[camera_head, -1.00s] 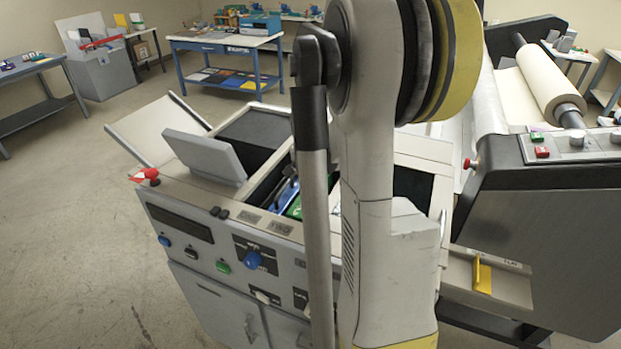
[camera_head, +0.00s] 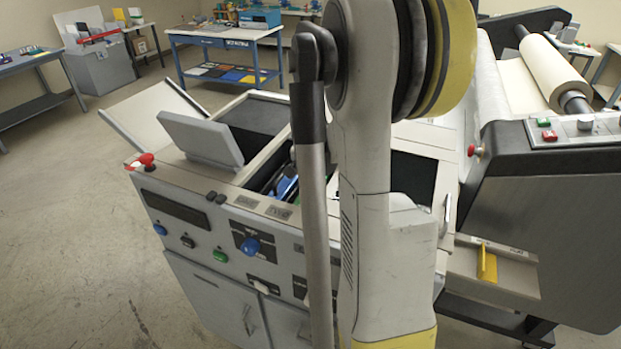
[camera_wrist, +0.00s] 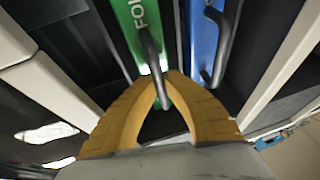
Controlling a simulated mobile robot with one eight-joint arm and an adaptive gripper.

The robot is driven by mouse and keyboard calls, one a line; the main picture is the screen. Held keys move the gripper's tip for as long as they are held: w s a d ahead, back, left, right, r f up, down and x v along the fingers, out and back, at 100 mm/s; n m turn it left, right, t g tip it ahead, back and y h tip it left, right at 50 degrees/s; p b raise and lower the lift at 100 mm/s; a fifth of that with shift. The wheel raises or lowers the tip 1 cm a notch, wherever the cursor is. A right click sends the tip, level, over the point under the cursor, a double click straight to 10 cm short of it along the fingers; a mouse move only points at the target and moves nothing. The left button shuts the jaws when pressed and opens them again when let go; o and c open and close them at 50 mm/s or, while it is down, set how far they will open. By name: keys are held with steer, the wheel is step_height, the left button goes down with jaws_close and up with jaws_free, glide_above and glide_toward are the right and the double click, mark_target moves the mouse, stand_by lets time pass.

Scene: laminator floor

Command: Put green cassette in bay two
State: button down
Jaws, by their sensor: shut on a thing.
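The green cassette (camera_wrist: 131,27), with white lettering and a dark bar handle (camera_wrist: 151,52), shows in the wrist view. My gripper (camera_wrist: 168,84) has its yellow fingers closed around the lower part of this handle. A blue cassette (camera_wrist: 204,38) with its own dark handle stands just to the right, beside the green one. In the head view, the blue cassette (camera_head: 286,187) shows in the open machine well. My arm hides my gripper and most of the green cassette there. I cannot tell which bay the green cassette is in.
The grey machine (camera_head: 215,222) has a raised lid (camera_head: 200,138) left of the well and control knobs on its front. A laminator with a cream roll (camera_head: 553,72) stands at the right. A yellow tab (camera_head: 487,264) stands on a side shelf.

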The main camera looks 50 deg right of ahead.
steer(key=shift+f+b, duration=0.65)
steer(key=shift+f, duration=0.05)
stand_by(0.5)
steer(key=c, duration=1.5)
jaws_free()
steer(key=shift+o, duration=0.2)
steer(key=v, duration=1.2)
steer(key=shift+r, duration=0.1)
